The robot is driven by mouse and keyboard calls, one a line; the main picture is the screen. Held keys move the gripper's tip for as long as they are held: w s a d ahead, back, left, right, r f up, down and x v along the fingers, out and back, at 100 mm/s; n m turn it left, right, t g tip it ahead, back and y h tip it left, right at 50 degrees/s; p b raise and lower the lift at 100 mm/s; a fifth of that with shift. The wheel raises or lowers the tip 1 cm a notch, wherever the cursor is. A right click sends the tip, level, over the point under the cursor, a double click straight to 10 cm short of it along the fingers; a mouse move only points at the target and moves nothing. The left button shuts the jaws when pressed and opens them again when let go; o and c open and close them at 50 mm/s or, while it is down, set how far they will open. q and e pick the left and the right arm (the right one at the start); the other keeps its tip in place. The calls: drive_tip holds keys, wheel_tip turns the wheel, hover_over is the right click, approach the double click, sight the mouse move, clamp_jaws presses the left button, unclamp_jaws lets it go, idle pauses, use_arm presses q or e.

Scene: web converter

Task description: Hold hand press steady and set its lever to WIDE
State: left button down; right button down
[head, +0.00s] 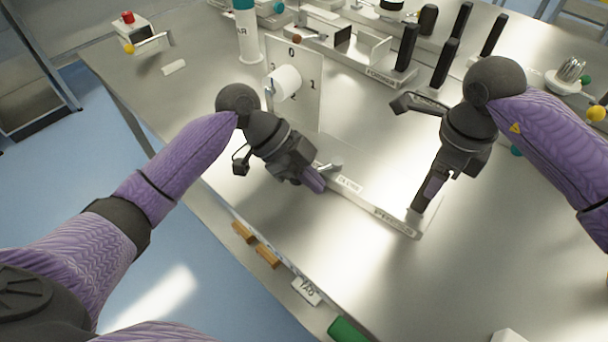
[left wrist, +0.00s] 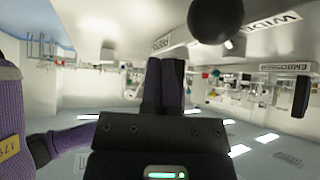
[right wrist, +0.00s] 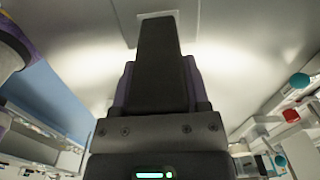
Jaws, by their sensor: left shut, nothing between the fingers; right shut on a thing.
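In the head view, my right gripper (head: 428,190) is shut on a dark upright piece near the right end of a low labelled strip (head: 375,208). The right wrist view shows the dark piece (right wrist: 160,65) between its fingers. I cannot tell whether it belongs to the hand press. My left gripper (head: 318,184) is shut and empty, low near the strip's left end, beside a small metal part (head: 328,166).
Dark posts (head: 406,46) and trays (head: 350,55) fill the back. Wooden blocks (head: 267,256) lie at the front edge. The table's right front is mostly clear.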

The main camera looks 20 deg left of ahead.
use_arm(q)
drive_tip(key=w+a+r, duration=0.1)
drive_tip(key=r, duration=0.1)
drive_tip(key=w+a+r, duration=0.1)
drive_tip(key=a+r, duration=0.1)
drive_tip(key=w+a+r, duration=0.1)
drive_tip(key=a+r, duration=0.1)
drive_tip(key=shift+a+r, duration=0.1)
use_arm(e)
drive_tip(key=shift+s+f, duration=0.15)
drive_tip(key=shift+f, duration=0.25)
use_arm(q)
drive_tip(key=shift+r, duration=0.2)
use_arm(e)
drive_tip(key=shift+r, duration=0.35)
unclamp_jaws()
drive_tip(key=shift+r, duration=0.1)
drive_tip(key=r, duration=1.2)
drive_tip(key=shift+w, duration=0.2)
use_arm(q)
drive_tip(key=shift+r+p, duration=0.15)
drive_tip(key=shift+p, duration=0.2)
use_arm(e)
drive_tip(key=shift+r, duration=0.1)
